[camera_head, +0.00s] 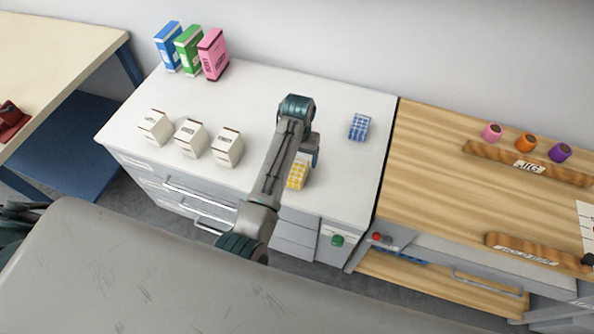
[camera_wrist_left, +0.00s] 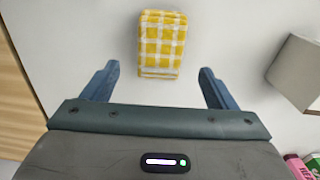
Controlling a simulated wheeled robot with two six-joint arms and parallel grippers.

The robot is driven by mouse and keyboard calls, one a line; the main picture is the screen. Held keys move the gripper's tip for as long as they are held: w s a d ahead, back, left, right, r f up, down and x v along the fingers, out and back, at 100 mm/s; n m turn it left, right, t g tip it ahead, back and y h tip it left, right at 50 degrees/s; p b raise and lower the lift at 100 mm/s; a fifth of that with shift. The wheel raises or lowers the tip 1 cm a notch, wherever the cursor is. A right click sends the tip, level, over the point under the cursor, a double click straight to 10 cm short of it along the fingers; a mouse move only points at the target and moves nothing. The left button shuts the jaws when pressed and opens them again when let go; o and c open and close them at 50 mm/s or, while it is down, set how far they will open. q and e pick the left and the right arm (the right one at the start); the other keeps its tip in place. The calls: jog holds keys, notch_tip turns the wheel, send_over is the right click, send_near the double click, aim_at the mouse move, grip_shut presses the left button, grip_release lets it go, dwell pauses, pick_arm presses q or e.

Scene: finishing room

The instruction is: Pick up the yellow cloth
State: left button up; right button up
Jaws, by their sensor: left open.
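The yellow cloth (camera_wrist_left: 161,45) is a folded yellow-and-white checked bundle lying on the white cabinet top. In the head view the yellow cloth (camera_head: 297,175) shows beside my left arm, which hides part of it. My left gripper (camera_wrist_left: 158,85) is open and empty, with its two blue fingers spread apart. In the left wrist view the cloth lies just beyond the fingertips, in line with the gap between them. In the head view my left gripper (camera_head: 314,155) is near the cloth, mostly hidden by the arm. My right gripper is not in view.
A blue checked cloth (camera_head: 359,127) lies to the right on the white top (camera_head: 262,88). Several white boxes (camera_head: 190,138) stand to the left. Blue, green and pink boxes (camera_head: 213,55) stand at the back left. A wooden bench (camera_head: 440,170) adjoins on the right.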

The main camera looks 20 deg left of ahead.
aim_at(297, 168)
pick_arm(q)
notch_tip(297, 168, down, 2)
jog(key=shift+s+f+p, duration=0.2)
jog(key=shift+f+p, duration=0.35)
jog(key=shift+p, duration=0.1)
jog(key=f, duration=0.1)
jog(key=f+p, duration=0.1)
jog(key=f, duration=0.1)
jog(key=shift+s+f+p, duration=0.2)
jog(key=shift+f+p, duration=0.1)
jog(key=shift+f, duration=0.45)
jog(key=c, duration=1)
jog(key=shift+c, duration=0.4)
jog(key=shift+w+r, duration=0.1)
